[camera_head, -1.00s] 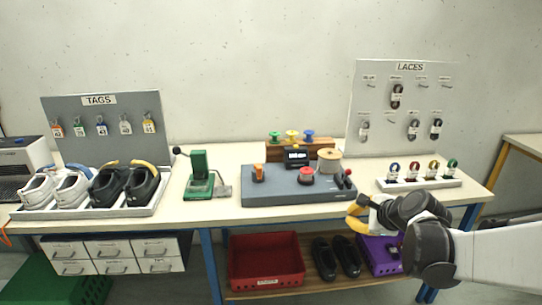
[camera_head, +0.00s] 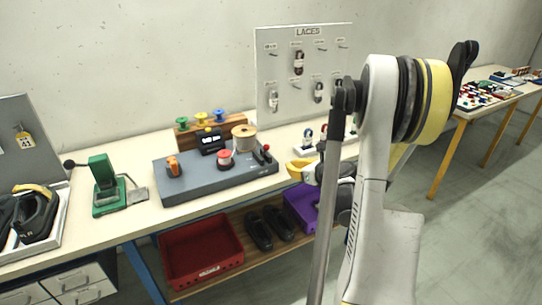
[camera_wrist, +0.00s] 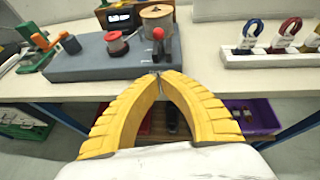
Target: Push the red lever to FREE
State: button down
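The red lever (camera_wrist: 158,34) stands on the right end of the grey machine base (camera_wrist: 90,67), a red knob on a dark stem. It also shows, small, in the head view (camera_head: 267,148). Any FREE marking is too small to read. My gripper (camera_wrist: 158,74) has yellow fingers with tips together and nothing between them. In the wrist view the tips are just below the lever, at the base's front edge. In the head view my gripper (camera_head: 294,168) is right of the base, apart from the lever, and my arm hides part of it.
A green press (camera_head: 104,183) stands left. A white rack with lace loops (camera_wrist: 270,57) is right. Bins sit below the table.

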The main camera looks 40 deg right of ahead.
jog(key=b, duration=0.3)
send_near(264, 152)
notch_tip(264, 152, down, 4)
jog(key=w, duration=0.1)
jog(key=w+r, duration=0.1)
jog(key=w+r+b, duration=0.1)
jog(key=w, duration=0.1)
jog(key=shift+d, duration=0.1)
jog(key=shift+r, duration=0.1)
jog(key=shift+w+d+r, duration=0.1)
jog(key=shift+d+r, duration=0.05)
jog(key=shift+w+r+g+p, duration=0.2)
jog(key=shift+g+p, duration=0.3)
jog(key=shift+p, duration=0.2)
